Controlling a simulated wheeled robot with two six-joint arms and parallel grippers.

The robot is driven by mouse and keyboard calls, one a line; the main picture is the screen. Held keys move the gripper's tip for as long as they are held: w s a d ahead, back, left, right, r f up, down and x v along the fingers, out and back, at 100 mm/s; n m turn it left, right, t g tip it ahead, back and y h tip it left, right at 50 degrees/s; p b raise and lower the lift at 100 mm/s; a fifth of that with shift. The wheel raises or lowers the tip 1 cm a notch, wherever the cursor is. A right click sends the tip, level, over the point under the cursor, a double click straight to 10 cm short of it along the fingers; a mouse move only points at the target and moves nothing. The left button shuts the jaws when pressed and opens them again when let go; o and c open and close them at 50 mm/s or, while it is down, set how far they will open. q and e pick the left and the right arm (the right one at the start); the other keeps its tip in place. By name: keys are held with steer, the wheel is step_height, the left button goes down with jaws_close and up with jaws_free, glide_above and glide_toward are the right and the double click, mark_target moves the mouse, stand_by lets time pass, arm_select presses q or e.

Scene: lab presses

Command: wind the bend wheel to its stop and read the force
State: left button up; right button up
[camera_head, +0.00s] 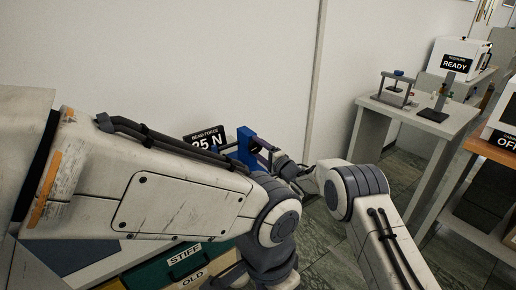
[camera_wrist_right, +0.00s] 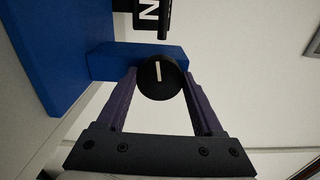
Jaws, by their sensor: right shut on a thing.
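The bend wheel is a round black knob (camera_wrist_right: 166,84) with a short white mark on its face, in front of a blue arm of the rig (camera_wrist_right: 120,61). My right gripper (camera_wrist_right: 160,92) has its two purple fingers closed on the knob, one on each side. In the head view the right gripper (camera_head: 268,153) reaches the blue bend rig (camera_head: 245,146) from the right; the wheel is hard to make out there. The black force sign (camera_head: 207,139) reads "BEND FORCE" and "25 N", its lower part behind my left arm. My left gripper is out of view.
My left arm covers much of the near bench. Below it are a green box labelled "STIFF" (camera_head: 186,258) and a label "OLD" (camera_head: 189,279). At right, a table (camera_head: 419,114) carries small presses, with a white "READY" machine (camera_head: 454,52) behind. An orange-edged bench stands far right.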

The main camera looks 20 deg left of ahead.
steer(key=shift+m, duration=0.3)
steer(key=o, duration=1.4)
steer(key=b+v, duration=0.1)
steer(key=v, duration=0.9)
steer(key=shift+s+d, duration=0.15)
